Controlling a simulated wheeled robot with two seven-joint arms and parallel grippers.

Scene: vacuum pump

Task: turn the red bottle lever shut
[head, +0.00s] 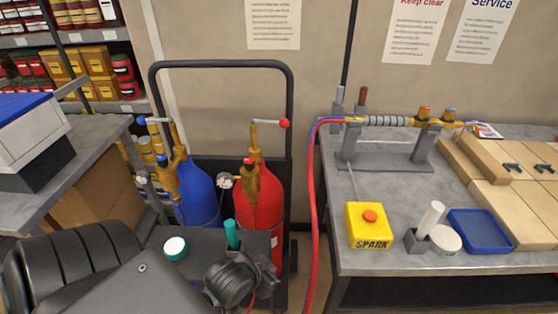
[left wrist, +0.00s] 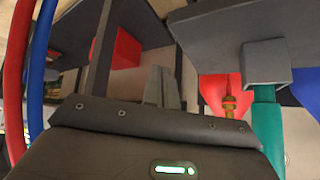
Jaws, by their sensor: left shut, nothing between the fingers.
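The red bottle (head: 262,200) stands upright on a black cart, right of the blue bottle (head: 199,193). A brass valve (head: 249,180) is on top. Its lever (head: 268,123) is a grey bar lying roughly level, with a red ball (head: 284,123) at its right end. My left arm comes in from the lower left, ending in a dark wrist low in front of the cart. My left gripper (left wrist: 161,86) shows in the left wrist view with its grey fingers together and empty. It is apart from the lever. My right gripper is not in view.
The blue bottle has its own lever with a blue ball (head: 142,120). A black cart handle (head: 220,64) arches behind. A teal-handled tool (head: 232,234) stands nearby. Red and blue hoses (head: 313,200) hang beside the right workbench (head: 310,262), which holds a yellow spark box (head: 368,226).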

